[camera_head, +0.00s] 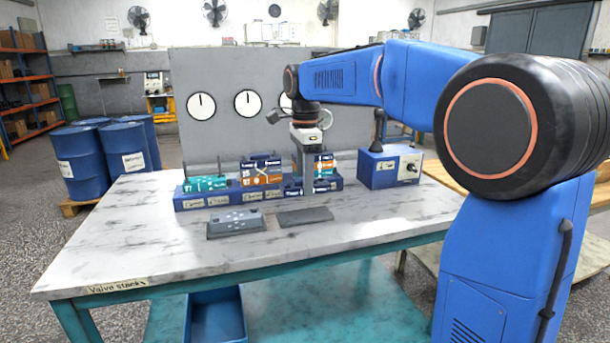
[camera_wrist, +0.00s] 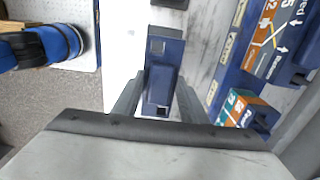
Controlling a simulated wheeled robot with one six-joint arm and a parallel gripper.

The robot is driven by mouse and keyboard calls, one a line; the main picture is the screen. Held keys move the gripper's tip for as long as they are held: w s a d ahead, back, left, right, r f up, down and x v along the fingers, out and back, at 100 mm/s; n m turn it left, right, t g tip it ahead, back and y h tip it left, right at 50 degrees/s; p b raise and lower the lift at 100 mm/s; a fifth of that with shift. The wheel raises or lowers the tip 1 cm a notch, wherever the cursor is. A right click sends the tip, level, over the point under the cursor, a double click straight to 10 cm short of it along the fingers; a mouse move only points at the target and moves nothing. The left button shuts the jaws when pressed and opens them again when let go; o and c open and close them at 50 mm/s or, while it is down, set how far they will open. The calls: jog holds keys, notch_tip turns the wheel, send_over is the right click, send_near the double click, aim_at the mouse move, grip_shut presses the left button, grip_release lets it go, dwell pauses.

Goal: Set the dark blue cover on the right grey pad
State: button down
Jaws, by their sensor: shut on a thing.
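My gripper (camera_wrist: 160,100) is shut on the dark blue cover (camera_wrist: 163,75), which sits between its two fingers in the wrist view. In the head view my gripper (camera_head: 309,190) points down at the front of the blue rack; the cover cannot be clearly made out there. The right grey pad (camera_head: 305,216) lies flat and bare on the table, in front of my gripper. The left grey pad (camera_head: 212,236) lies beside it and bears a grey-blue block with holes (camera_head: 238,220). A dark piece (camera_wrist: 170,3) shows at the wrist view's top edge; I cannot tell what it is.
The blue rack (camera_head: 190,203) holds several coloured valve blocks (camera_head: 262,170) behind the pads. A blue box with a lever (camera_head: 380,170) stands to the right. A grey gauge panel (camera_head: 220,130) rises behind. The table (camera_head: 130,230) is clear at the front and left.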

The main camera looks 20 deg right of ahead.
aim_at(305, 215)
jog(key=shift+f, duration=3)
jog(key=shift+f, duration=0.6)
jog(key=c, duration=1)
grip_release()
